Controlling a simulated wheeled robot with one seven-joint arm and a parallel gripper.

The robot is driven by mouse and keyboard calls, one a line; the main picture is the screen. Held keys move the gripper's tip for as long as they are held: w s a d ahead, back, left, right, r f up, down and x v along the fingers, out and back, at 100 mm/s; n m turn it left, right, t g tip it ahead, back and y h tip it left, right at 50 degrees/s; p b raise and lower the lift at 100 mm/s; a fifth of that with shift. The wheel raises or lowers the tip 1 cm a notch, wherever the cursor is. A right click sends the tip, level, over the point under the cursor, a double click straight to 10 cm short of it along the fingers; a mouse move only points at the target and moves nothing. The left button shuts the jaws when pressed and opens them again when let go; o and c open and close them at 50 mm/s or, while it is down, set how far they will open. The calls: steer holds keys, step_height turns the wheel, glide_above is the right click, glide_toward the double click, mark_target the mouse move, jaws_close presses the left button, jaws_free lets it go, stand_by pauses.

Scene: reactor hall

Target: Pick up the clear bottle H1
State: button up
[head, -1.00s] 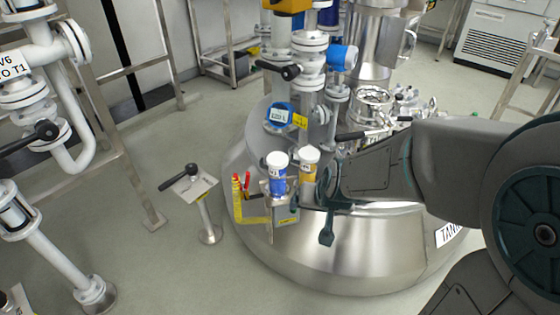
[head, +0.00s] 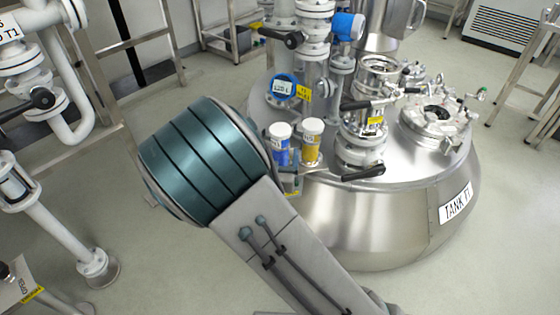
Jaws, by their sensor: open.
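I cannot make out a clear bottle H1 in the head view. Two white-capped bottles stand side by side at the edge of the tank: one with blue in it (head: 281,150) and one with yellow in it (head: 312,148). Their labels are too small to read for certain. My arm covers the area left of and below the bottles, including most of the holder they stand in. My gripper does not show in the head view.
The steel tank labelled TANK T1 (head: 395,225) carries white flanged pipes (head: 313,40), a blue gauge (head: 283,88) and valves with black levers (head: 362,172). White piping (head: 70,110) stands at the left. Open floor (head: 500,260) lies right of the tank.

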mark_target(281, 125)
steer(key=w, duration=0.2)
steer(key=w+b, duration=0.1)
steer(key=w, duration=0.5)
steer(key=shift+d, duration=0.3)
steer(key=w, duration=0.1)
steer(key=w+b, duration=0.2)
steer(key=w, duration=0.1)
steer(key=shift+d+f, duration=0.2)
steer(key=shift+f, duration=0.1)
steer(key=shift+w, duration=0.55)
steer(key=shift+r, duration=0.15)
steer(key=c, duration=1.8)
step_height(281, 125, up, 18)
steer(key=p, duration=0.6)
steer(key=shift+d, duration=0.1)
